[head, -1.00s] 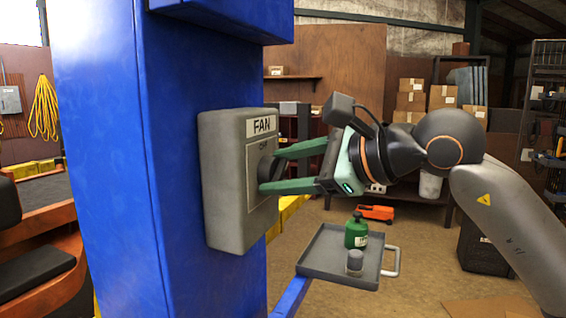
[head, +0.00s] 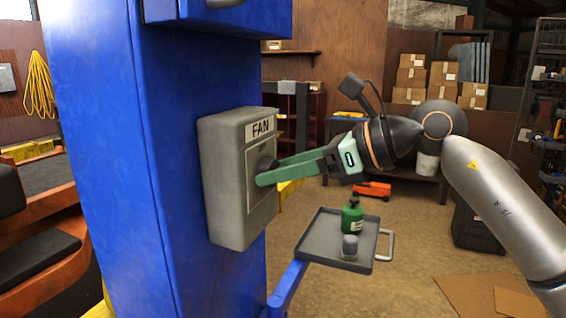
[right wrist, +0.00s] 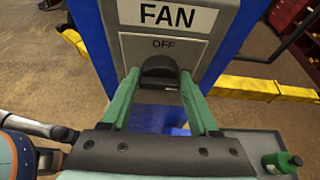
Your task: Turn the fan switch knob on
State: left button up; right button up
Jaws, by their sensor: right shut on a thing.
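The grey fan switch box (head: 226,185), labelled FAN, is fixed to the side of a blue post. Its dark round knob (head: 266,163) sticks out from the front plate, and it also shows in the right wrist view (right wrist: 159,70) below the word OFF. My right gripper (head: 265,171) is shut on the knob, with one green finger on each side of it. In the right wrist view the fingertips (right wrist: 159,80) flank the knob. The knob's setting is hard to tell. My left gripper is not in view.
The blue post (head: 110,150) stands at the left. Below my right gripper a grey tray (head: 318,240) holds a green bottle (head: 352,217) and a small grey cylinder (head: 350,247).

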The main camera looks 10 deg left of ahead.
dwell(0.5)
jog(key=o, duration=1.3)
jog(key=b+v, duration=0.1)
jog(key=v, duration=1.1)
jog(key=shift+d+b, duration=0.25)
jog(key=shift+b, duration=0.15)
jog(key=shift+r, duration=0.1)
